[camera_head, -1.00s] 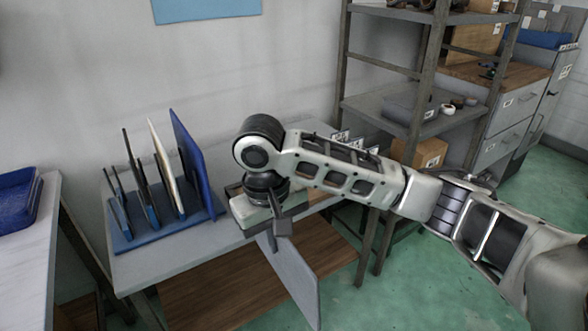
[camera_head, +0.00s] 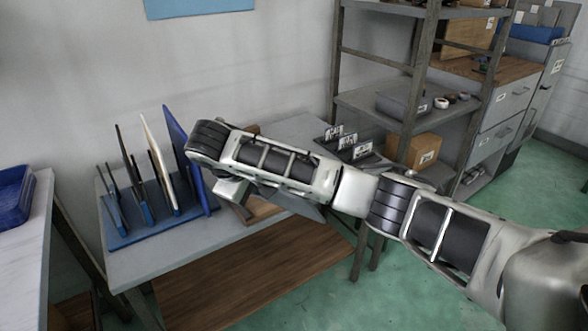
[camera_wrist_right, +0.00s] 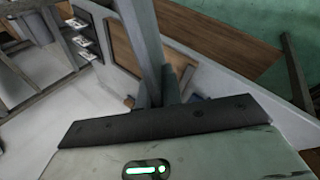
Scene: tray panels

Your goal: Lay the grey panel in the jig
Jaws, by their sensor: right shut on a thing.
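The grey panel (camera_head: 300,205) shows only partly in the head view, below my right forearm and over the worktable. It looks tilted closer to flat. In the right wrist view the grey panel (camera_wrist_right: 143,40) appears nearly edge-on, running up from the fingers. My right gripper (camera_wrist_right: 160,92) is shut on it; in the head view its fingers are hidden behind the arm. A brown wooden piece (camera_head: 262,211), perhaps the jig, lies on the table behind the gripper, mostly covered. It may be the brown board (camera_wrist_right: 124,45) in the wrist view. My left gripper is out of view.
A blue rack (camera_head: 150,232) with several upright panels stands on the table's left, close to my right wrist. Small labelled holders (camera_head: 345,145) stand at the table's back right. A shelf unit (camera_head: 385,110) stands beyond. The table's front left (camera_head: 150,262) is clear.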

